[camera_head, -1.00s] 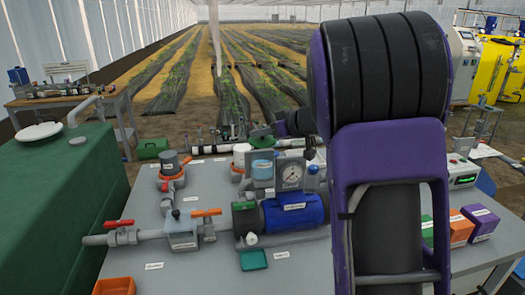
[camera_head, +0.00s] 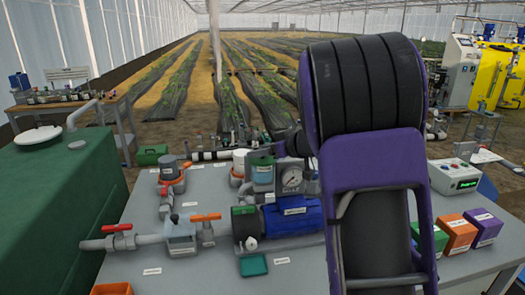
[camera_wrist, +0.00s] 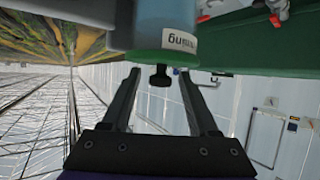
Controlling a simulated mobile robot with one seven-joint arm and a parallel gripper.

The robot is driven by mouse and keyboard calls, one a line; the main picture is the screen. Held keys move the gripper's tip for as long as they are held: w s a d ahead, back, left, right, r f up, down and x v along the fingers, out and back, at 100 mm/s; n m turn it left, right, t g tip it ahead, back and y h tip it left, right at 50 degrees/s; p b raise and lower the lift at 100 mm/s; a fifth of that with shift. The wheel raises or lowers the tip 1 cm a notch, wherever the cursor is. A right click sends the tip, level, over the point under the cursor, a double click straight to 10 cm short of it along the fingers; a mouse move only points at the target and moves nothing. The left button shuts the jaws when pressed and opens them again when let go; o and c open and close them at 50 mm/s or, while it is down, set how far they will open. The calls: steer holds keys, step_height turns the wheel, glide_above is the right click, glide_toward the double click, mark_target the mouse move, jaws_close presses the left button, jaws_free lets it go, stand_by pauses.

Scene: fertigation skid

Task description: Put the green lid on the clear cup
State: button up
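The clear cup (camera_head: 263,177) stands upright at the back of the grey bench, beside a round gauge. The green lid (camera_head: 262,155) is at the cup's top. In the inverted wrist view, the lid (camera_wrist: 153,57) is a green disc against the rim of the grey-blue cup (camera_wrist: 165,14), with a black knob standing out from it. My gripper (camera_wrist: 160,74) has one finger on each side of the knob, with a visible gap on both sides. In the head view, my arm hides most of my gripper, and full seating of the lid is hard to judge.
A blue pump (camera_head: 290,215) and the gauge (camera_head: 291,178) crowd the cup. Pipes with red-handled valves (camera_head: 119,228) lie to the left. A small green tray (camera_head: 253,265) is at the front. Coloured boxes (camera_head: 457,233) and a display unit (camera_head: 455,176) stand right.

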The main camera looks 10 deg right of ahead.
steer(key=shift+r, duration=0.3)
steer(key=p+v, duration=0.2)
steer(key=v, duration=1)
